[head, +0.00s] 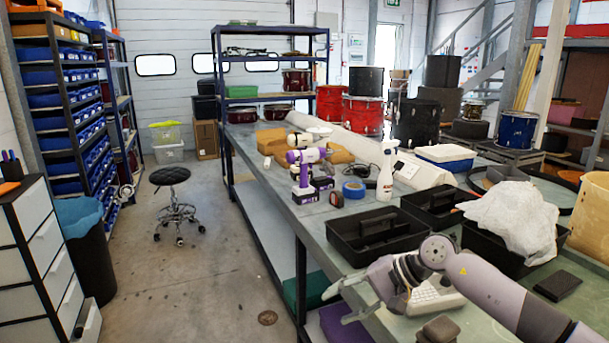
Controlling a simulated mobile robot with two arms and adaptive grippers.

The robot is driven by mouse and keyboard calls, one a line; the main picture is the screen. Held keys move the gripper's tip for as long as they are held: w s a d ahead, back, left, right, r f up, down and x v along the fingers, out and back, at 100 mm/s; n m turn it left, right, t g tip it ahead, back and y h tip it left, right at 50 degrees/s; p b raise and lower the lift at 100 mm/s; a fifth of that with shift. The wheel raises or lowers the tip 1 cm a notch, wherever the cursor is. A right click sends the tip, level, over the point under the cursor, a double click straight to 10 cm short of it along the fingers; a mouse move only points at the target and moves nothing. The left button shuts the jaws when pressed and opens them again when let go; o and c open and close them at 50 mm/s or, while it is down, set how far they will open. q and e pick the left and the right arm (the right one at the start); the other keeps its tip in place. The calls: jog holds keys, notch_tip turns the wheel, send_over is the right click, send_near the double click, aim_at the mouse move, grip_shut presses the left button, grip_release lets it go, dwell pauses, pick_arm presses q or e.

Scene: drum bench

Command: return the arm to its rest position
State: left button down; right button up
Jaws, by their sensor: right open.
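My right arm (500,290) comes in from the lower right and reaches left across the near part of the workbench (345,225). My right gripper (336,306) is at the bench's front edge, pointing left, with its two fingers spread and nothing between them. It is just in front of a black open tray (345,250) and left of a white keypad-like device (432,297), which the arm partly hides. My left arm and gripper are not in view.
Close to the arm are a second black tray (412,204), a white plastic bag (512,215), a dark flat block (557,285) and a small dark object (438,329). A white spray bottle (385,180) and drills (303,170) stand farther back.

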jog(key=s+a+r+m+t+y, duration=0.4)
jog(key=a+r+m+y, duration=0.25)
jog(key=a+m, duration=0.5)
jog(key=d+f+m+t+h, duration=0.2)
jog(key=d+m+t+h, duration=0.35)
jog(key=m, duration=0.95)
jog(key=d+f+m+t+h, duration=0.2)
jog(key=d+m+t+h, duration=0.4)
jog(key=m, duration=1)
jog(key=s+d+f+m+g+h, duration=0.3)
jog(key=s+d+f+m+h, duration=0.15)
jog(key=d+f+m, duration=0.35)
jog(key=s+d+f+m+g, duration=0.2)
jog(key=s+f+m+g, duration=0.45)
jog(key=s, duration=0.75)
jog(key=s+d+f+m+g, duration=0.2)
jog(key=s+f+m+g, duration=0.45)
jog(key=s, duration=0.75)
notch_tip(320, 180, down, 28)
jog(key=s+d+f, duration=0.3)
jog(key=s+f, duration=1.3)
jog(key=s, duration=0.1)
jog(key=shift+f, duration=0.15)
